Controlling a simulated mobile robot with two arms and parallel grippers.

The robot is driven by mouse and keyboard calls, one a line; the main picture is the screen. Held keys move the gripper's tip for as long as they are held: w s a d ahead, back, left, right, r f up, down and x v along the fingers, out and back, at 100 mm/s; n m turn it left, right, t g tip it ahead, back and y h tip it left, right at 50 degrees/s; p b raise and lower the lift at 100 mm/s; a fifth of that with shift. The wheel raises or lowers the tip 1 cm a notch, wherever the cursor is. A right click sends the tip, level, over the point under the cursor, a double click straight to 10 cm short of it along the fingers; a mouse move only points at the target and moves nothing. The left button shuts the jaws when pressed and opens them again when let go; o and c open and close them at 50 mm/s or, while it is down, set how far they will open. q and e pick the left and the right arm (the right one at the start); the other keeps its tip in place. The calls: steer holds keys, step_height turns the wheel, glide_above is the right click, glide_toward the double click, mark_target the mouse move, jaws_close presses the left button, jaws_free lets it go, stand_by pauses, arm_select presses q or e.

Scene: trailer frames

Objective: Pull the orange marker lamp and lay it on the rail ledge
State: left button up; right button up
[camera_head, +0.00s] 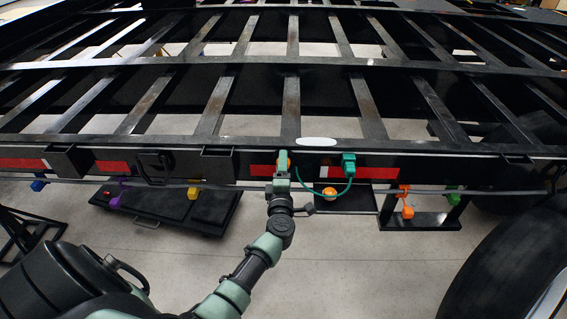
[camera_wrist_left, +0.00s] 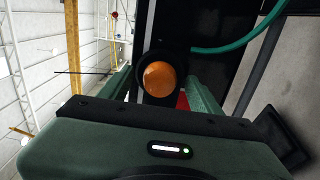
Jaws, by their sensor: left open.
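The orange marker lamp (camera_wrist_left: 159,78) is a round amber lens in a black ring, set in the dark rail face. My left gripper (camera_wrist_left: 160,82) is open, with one green finger on each side of the lamp in the wrist view. I cannot tell whether the fingers touch it. The rail ledge (camera_head: 240,141) is the black top edge of the trailer rail, just above the lamp. A white oval (camera_head: 317,141) lies on it. My right gripper is not in view.
A green plug (camera_head: 348,163) with a looping green cable (camera_head: 337,193) is right of my gripper. Another round orange piece (camera_head: 329,192) sits below the rail. Orange, yellow, purple and blue pieces hang along a thin bar (camera_head: 230,187). A tire (camera_head: 500,265) stands at lower right.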

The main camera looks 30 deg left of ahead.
arm_select(q)
steer(key=shift+c, duration=0.3)
jaws_close()
steer(key=shift+s, duration=0.1)
steer(key=shift+p+v, duration=0.95)
steer(key=shift+v, duration=2)
